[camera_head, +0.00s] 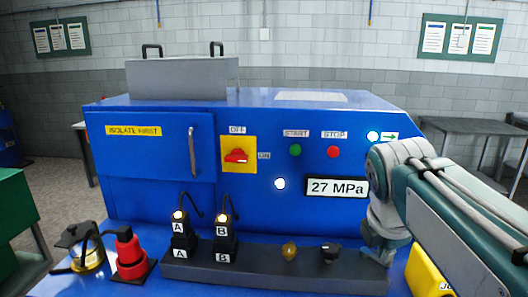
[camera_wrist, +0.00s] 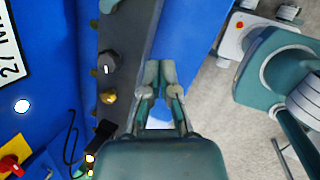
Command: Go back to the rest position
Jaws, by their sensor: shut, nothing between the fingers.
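My gripper (camera_wrist: 159,70) is shut and empty in the wrist view, its two fingertips together. It points along the dark ledge (camera_wrist: 133,40) at the front of the blue machine. In the head view my gripper (camera_head: 386,254) hangs low at the right end of that ledge, below the 27 MPa display (camera_head: 337,187), partly hidden by my own arm. I cannot tell whether it touches the ledge.
The blue machine (camera_head: 260,120) has a red rotary switch (camera_head: 236,156), a green button (camera_head: 295,151) and a red button (camera_head: 333,152). Plugs A (camera_head: 180,240) and B (camera_head: 223,243), a brass knob (camera_head: 289,251) and a black knob (camera_head: 330,252) stand on the ledge. A yellow block (camera_head: 425,275) is at right.

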